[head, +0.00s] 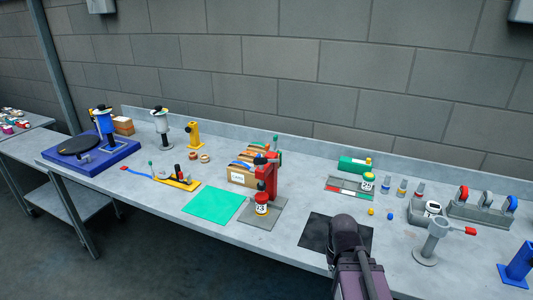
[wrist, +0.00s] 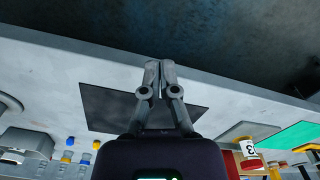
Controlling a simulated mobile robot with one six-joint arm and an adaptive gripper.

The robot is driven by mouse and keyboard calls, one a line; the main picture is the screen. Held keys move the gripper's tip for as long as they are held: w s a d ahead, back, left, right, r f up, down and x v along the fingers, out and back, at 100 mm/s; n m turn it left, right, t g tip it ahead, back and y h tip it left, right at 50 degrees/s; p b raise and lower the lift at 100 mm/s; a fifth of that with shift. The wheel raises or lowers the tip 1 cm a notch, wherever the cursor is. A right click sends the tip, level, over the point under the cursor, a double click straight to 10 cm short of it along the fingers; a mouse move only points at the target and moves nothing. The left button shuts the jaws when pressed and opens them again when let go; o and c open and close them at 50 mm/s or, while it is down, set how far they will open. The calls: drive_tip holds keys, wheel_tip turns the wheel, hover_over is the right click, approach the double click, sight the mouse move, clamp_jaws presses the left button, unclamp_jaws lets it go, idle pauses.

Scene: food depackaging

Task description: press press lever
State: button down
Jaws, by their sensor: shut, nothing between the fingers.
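A red press (head: 267,182) stands on a grey base plate (head: 270,220) near the middle of the table. A lever with a small green knob (head: 275,139) sticks up at its top. The jar also shows in the wrist view (wrist: 248,149), at the lower right, with part of the red press (wrist: 231,165). My gripper (wrist: 160,64) is shut and empty above the table's front edge, by the black mat. In the head view my arm hides its fingertips.
The black mat (head: 315,231) lies right of the press; a green mat (head: 213,205) lies left. A grey post with a red-tipped arm (head: 437,238) stands at the right. Small bottles stand at the back right.

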drive_tip(key=shift+r, duration=0.1)
drive_tip(key=w+a+r+n+y+p, duration=0.3)
drive_tip(key=w+r+p, duration=0.5)
drive_tip(key=r, duration=0.3)
drive_tip(key=w+a+r+n+y+p, duration=0.4)
drive_tip(key=w+r+p, duration=0.4)
drive_tip(key=w+r, duration=0.2)
drive_tip(key=w+a+r+n+y+p, duration=0.3)
drive_tip(key=w+r+p, duration=0.5)
drive_tip(key=r, duration=0.4)
drive_tip(key=shift+w+a+r+n+t+y, duration=0.3)
drive_tip(key=shift+w+a+r+n+y, duration=0.15)
drive_tip(key=shift+y, duration=0.65)
drive_tip(key=shift+a+f, duration=0.1)
drive_tip(key=shift+f, duration=0.1)
drive_tip(key=b, duration=0.5)
hover_over(268, 160)
drive_tip(key=s+d, duration=0.1)
drive_tip(key=s, duration=0.2)
wheel_tip(268, 160, down, 5)
drive_tip(key=shift+s+a+f+b, duration=0.15)
drive_tip(key=shift+s+f+b, duration=0.05)
drive_tip(key=shift+f+b, duration=0.35)
drive_tip(key=shift+s+a+f+b, duration=0.15)
drive_tip(key=shift+a+f+b, duration=0.05)
drive_tip(key=shift+f+b, duration=0.3)
drive_tip(key=shift+s+a+f+b, duration=0.15)
drive_tip(key=shift+s+f+b, duration=0.05)
drive_tip(key=shift+f+b, duration=0.3)
